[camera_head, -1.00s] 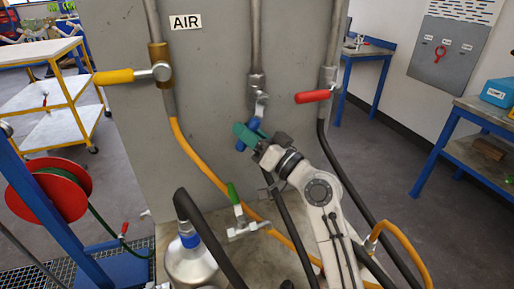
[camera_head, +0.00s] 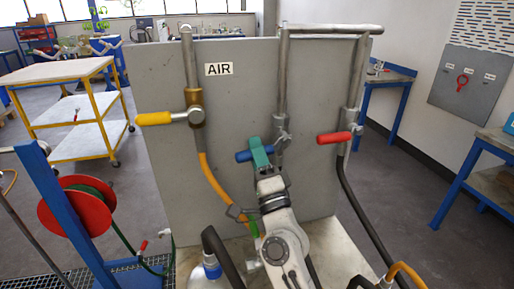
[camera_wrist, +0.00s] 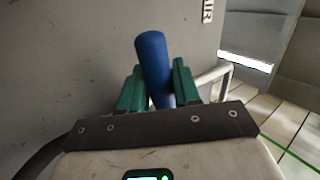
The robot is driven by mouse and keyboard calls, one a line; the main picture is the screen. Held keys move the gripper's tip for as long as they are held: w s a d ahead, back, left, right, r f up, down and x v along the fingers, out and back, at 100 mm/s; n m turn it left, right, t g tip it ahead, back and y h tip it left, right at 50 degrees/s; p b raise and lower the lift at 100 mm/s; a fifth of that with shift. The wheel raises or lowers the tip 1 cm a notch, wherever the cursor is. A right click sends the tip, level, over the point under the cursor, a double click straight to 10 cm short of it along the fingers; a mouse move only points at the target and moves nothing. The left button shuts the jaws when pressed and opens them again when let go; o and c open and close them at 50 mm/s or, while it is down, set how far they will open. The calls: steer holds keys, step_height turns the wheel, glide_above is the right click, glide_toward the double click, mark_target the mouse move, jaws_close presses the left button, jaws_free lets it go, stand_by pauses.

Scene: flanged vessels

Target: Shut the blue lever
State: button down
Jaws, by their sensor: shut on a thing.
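The blue lever (camera_head: 242,156) is on the middle pipe's valve (camera_head: 282,138), its handle pointing left, about level and across the upright pipe. My gripper (camera_head: 260,153), with green fingers, is shut on the blue handle. In the wrist view, the blue handle (camera_wrist: 152,55) rises between the two green fingers (camera_wrist: 157,88), its rounded end beyond them. The fingers hide part of the handle in the head view.
A yellow lever (camera_head: 154,119) points left on the pipe beside the AIR label (camera_head: 218,69). A red lever (camera_head: 334,138) points left on the right pipe. A green handle (camera_head: 253,226) and a dark hose (camera_head: 219,251) lie low, close to my arm.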

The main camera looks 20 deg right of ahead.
steer(key=shift+r+m+h+p, duration=0.3)
steer(key=shift+m+h+p, duration=0.2)
steer(key=shift+m, duration=0.2)
steer(key=shift+r+m+h+p, duration=0.35)
steer(key=shift+m+h, duration=0.25)
steer(key=shift+m, duration=0.1)
steer(key=shift+m+h, duration=0.3)
steer(key=shift+h, duration=0.1)
steer(key=c, duration=0.9)
jaws_free()
steer(key=shift+f, duration=0.1)
steer(key=b+v, duration=0.2)
steer(key=v, duration=0.8)
steer(key=shift+s+f, duration=0.25)
steer(key=shift+f, duration=0.05)
